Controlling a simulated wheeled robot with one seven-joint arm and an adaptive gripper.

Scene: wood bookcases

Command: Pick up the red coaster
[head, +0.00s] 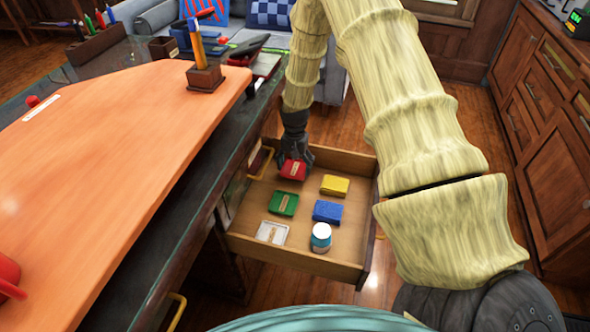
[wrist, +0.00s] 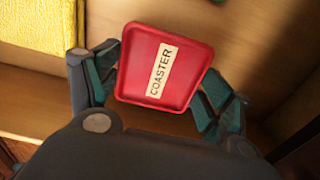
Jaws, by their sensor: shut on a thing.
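The red coaster (wrist: 183,88) is a rounded square with a raised rim and a white label reading "COASTER". In the wrist view it sits between the two fingers of my gripper (wrist: 165,90), which is shut on its left and right sides. In the head view the red coaster (head: 292,169) is at the far end of an open wooden drawer (head: 289,257), with my gripper (head: 297,155) over its far edge. I cannot tell whether the coaster is touching the drawer floor.
The drawer also holds a yellow block (head: 334,185), a blue block (head: 327,211), a green coaster-like piece (head: 283,204), a white one (head: 271,233) and a jar (head: 321,237). An orange desktop (head: 110,140) stands left of the drawer. Wooden cabinets (head: 550,110) stand at right.

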